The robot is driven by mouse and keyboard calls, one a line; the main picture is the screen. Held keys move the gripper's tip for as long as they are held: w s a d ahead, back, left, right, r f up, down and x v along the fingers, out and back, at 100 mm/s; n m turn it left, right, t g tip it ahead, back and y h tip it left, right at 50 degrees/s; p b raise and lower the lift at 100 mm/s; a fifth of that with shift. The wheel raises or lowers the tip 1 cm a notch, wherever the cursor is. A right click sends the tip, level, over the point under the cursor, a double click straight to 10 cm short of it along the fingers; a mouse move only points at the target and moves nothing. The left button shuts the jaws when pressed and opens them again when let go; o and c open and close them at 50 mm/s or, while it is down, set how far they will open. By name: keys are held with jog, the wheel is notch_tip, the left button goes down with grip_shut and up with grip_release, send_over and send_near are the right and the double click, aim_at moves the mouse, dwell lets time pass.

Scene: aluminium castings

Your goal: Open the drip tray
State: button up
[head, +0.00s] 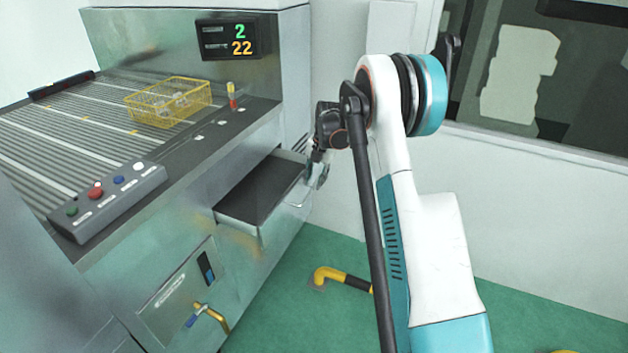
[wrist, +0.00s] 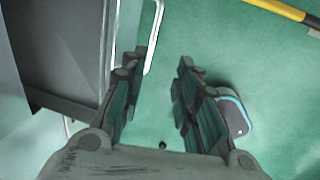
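The drip tray (head: 262,190) is a grey metal drawer with a dark inside, low in the machine's front. It stands partly pulled out. Its thin metal handle (head: 301,201) sticks out from its front. My gripper (head: 319,174) is at the right end of the tray, beside the handle. In the wrist view the tray (wrist: 58,45) fills the upper left, and its pale handle (wrist: 155,38) runs down towards my gripper (wrist: 163,62). The fingers are apart, with green floor showing between them. The handle's lower end lies close to the left finger; I cannot tell whether they touch.
The conveyor above carries a yellow wire basket (head: 168,101); a button box (head: 106,200) sits on its edge. A brass tap (head: 211,315) juts out below the tray. A yellow-and-black floor rail (head: 340,278) stands on the green floor, which is otherwise largely open.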

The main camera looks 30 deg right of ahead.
notch_tip(320, 180, up, 8)
jog(key=s+p, duration=0.1)
jog(key=p, duration=0.2)
jog(key=shift+d+p, duration=0.35)
jog(key=shift+d, duration=0.1)
jog(key=shift+s, duration=0.1)
dwell(0.7)
notch_tip(320, 180, up, 12)
jog(key=s+d, duration=0.1)
jog(key=shift+s+d+f, duration=0.15)
jog(key=shift+s+d, duration=0.05)
jog(key=shift+s, duration=0.15)
dwell(0.4)
